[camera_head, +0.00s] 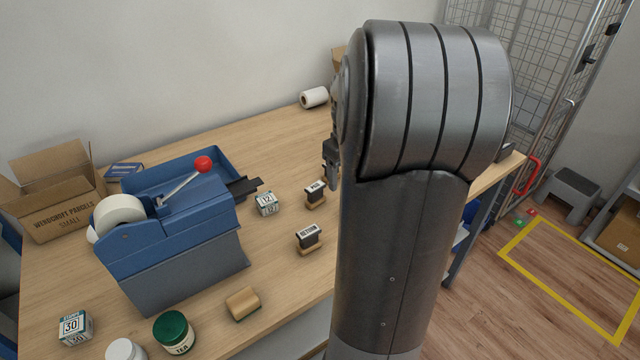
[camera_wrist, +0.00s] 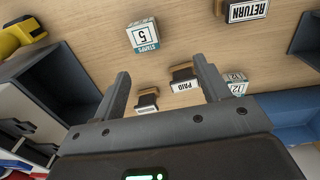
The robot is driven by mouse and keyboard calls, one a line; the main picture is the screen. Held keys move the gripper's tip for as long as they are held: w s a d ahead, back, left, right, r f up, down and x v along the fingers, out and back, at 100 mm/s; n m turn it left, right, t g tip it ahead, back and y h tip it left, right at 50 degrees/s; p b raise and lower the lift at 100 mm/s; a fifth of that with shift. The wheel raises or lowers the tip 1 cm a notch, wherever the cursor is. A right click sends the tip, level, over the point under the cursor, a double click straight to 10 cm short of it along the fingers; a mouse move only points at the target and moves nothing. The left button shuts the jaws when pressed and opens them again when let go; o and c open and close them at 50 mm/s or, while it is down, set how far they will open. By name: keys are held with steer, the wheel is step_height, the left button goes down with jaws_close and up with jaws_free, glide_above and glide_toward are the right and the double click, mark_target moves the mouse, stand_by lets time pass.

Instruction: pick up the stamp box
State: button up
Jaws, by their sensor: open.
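Three small stamp boxes with printed numbers show. A white and teal box marked 5 (camera_wrist: 143,36) lies on the counter beyond my fingertips in the wrist view; I do not see it in the head view. A box marked 12 (camera_head: 267,203) stands beside the blue dispenser; it also shows in the wrist view (camera_wrist: 235,82), right of my right finger. A box marked 30 (camera_head: 75,328) is at the near left of the counter. My gripper (camera_wrist: 161,72) is open, its fingers apart and empty above the counter. In the head view my arm hides most of it.
Rubber stamps marked PAID (camera_wrist: 184,79) and RETURN (camera_head: 308,239) stand near the boxes. The blue tape dispenser (camera_head: 170,240) fills the left middle. A green-lidded jar (camera_head: 173,333) and wooden block (camera_head: 243,303) are in front. A paper roll (camera_head: 314,97) lies at the back.

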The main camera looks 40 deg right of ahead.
steer(key=d+f, duration=0.1)
steer(key=f, duration=0.3)
steer(key=d+f, duration=0.1)
steer(key=f, duration=0.3)
steer(key=d+f, duration=0.1)
steer(key=f, duration=0.3)
steer(key=shift+s+d+f, duration=0.15)
steer(key=shift+s+f, duration=0.05)
steer(key=shift+f, duration=0.15)
steer(key=c, duration=1.1)
steer(key=shift+r, duration=0.2)
